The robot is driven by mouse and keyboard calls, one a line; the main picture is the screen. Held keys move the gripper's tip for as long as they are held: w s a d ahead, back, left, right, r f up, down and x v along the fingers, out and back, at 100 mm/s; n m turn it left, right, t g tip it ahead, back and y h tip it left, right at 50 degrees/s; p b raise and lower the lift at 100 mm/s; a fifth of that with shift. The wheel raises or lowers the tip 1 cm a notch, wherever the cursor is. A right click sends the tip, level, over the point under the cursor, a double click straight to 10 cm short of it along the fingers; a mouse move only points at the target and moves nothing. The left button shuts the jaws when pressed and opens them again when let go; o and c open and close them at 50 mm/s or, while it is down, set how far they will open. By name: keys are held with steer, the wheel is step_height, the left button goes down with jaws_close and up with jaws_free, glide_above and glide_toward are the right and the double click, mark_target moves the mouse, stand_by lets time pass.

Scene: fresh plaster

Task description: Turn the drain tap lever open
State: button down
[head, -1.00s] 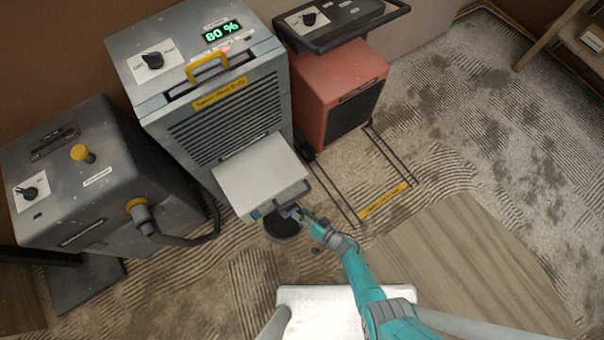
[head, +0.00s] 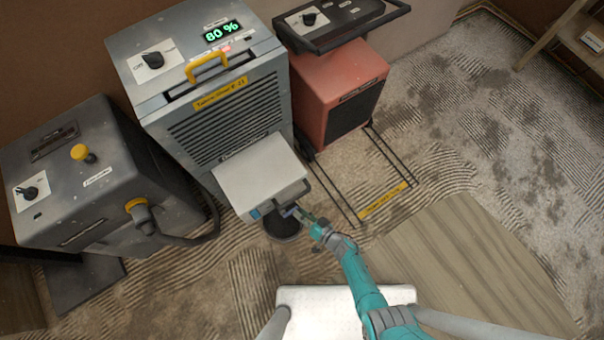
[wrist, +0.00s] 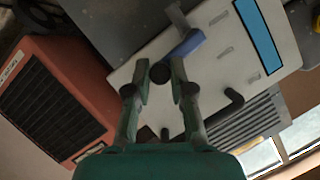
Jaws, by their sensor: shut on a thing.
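The drain tap lever (wrist: 186,48) is a short blue-violet bar on the front of the pale tank (wrist: 225,66) in the wrist view. Its near end lies between the fingertips of my gripper (wrist: 161,74), which is shut on it. In the head view my gripper (head: 301,214) is at the lower front of the same tank (head: 255,178), which sticks out of the grey dehumidifier (head: 215,120). The lever is small there and partly hidden by the fingers. A dark round bucket (head: 282,229) is on the floor below the tap.
A red machine (head: 340,85) stands to the right, with a floor frame in front. A grey machine with a hose (head: 90,180) stands left. Boards (head: 470,265) lie on the floor at lower right.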

steer(key=s+a+r+n+t+h, duration=0.3)
steer(key=a+r+n+t+h, duration=0.1)
steer(key=n, duration=0.7)
steer(key=shift+s+a+r+n+t+h, duration=0.3)
steer(key=shift+a+n+t+h, duration=0.15)
steer(key=shift+h, duration=0.75)
stand_by(0.5)
stand_by(0.4)
steer(key=c, duration=1)
jaws_free()
steer(key=shift+w, duration=0.1)
steer(key=shift+r, duration=0.2)
steer(key=shift+r, duration=4.85)
